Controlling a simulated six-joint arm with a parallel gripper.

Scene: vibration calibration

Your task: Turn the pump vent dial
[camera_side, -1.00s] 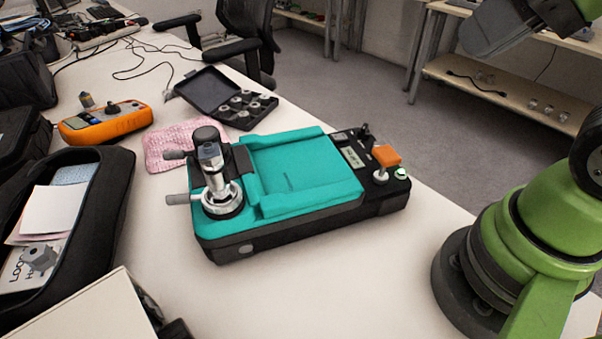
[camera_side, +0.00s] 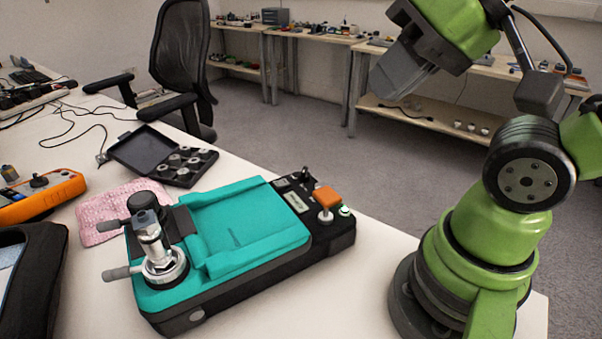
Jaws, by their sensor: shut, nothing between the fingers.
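A teal and black pump unit (camera_side: 255,225) lies on the white table. On its left end stands an upright metal column with a dark cap (camera_side: 143,201), a round collar at its base, and grey side handles (camera_side: 122,272). On its right end are an orange-topped knob (camera_side: 327,197), a small green-lit button (camera_side: 345,211), a small display and a small black knob. I cannot tell which of these is the vent dial. My gripper (camera_side: 383,88) is shut and empty, high above and right of the pump, apart from everything.
A black open case (camera_side: 140,146) with several metal parts and a pink cloth (camera_side: 98,208) lie behind and left of the pump. An orange meter (camera_side: 45,192) and black bag (camera_side: 35,285) are at far left. The table in front of the pump is clear.

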